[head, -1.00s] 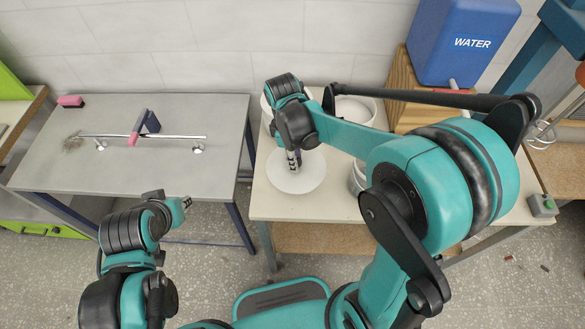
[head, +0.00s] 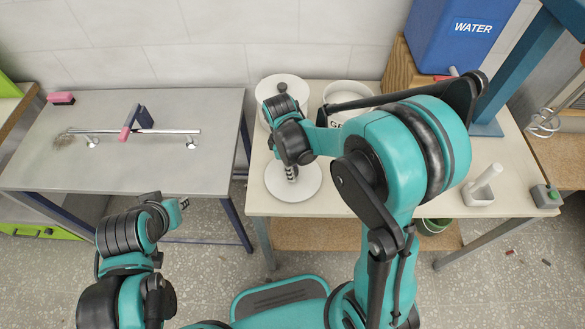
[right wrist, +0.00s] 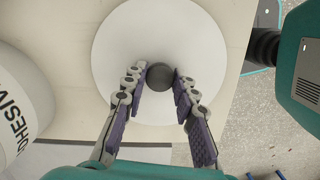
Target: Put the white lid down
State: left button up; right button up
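The white lid (head: 275,187) is a round flat disc near the front left of the right-hand table. It looks level and at the tabletop; the head view does not clearly show whether it touches. My right gripper (head: 291,176) points down over its middle. In the right wrist view the lid (right wrist: 110,50) lies below the fingers, with its dark round knob (right wrist: 160,75) between the fingertips (right wrist: 160,78). The fingertips close in on both sides of the knob and appear to touch it. My left gripper (head: 184,203) is in front of the left table, empty; its finger gap is too small to judge.
A lettered white container (right wrist: 18,110) is beside the lid. A blue water tank (head: 440,50) is at the back right. A metal bar (head: 175,131) lies on the left table (head: 60,175).

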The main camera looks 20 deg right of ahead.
jog(key=o, duration=0.4)
jog(key=shift+r, duration=0.1)
jog(key=shift+r+p, duration=0.4)
notch_tip(320, 180, up, 11)
jog(key=a+p, duration=0.1)
jog(key=p, duration=0.3)
jog(key=s+d+r+m+t, duration=0.1)
jog(key=s+d+m+t, duration=0.1)
jog(key=s+m, duration=0.1)
jog(key=s+d+r+m+t, duration=0.2)
jog(key=s+m+t, duration=0.1)
jog(key=s+m, duration=0.1)
jog(key=s+d+r+m+t+y, duration=0.1)
jog(key=s+d+r+m+t, duration=0.1)
jog(key=m, duration=0.3)
jog(key=shift+s+r+m+t, duration=0.2)
jog(key=shift+s+m+t, duration=0.2)
jog(key=shift+s, duration=0.25)
jog(key=shift+b, duration=0.3)
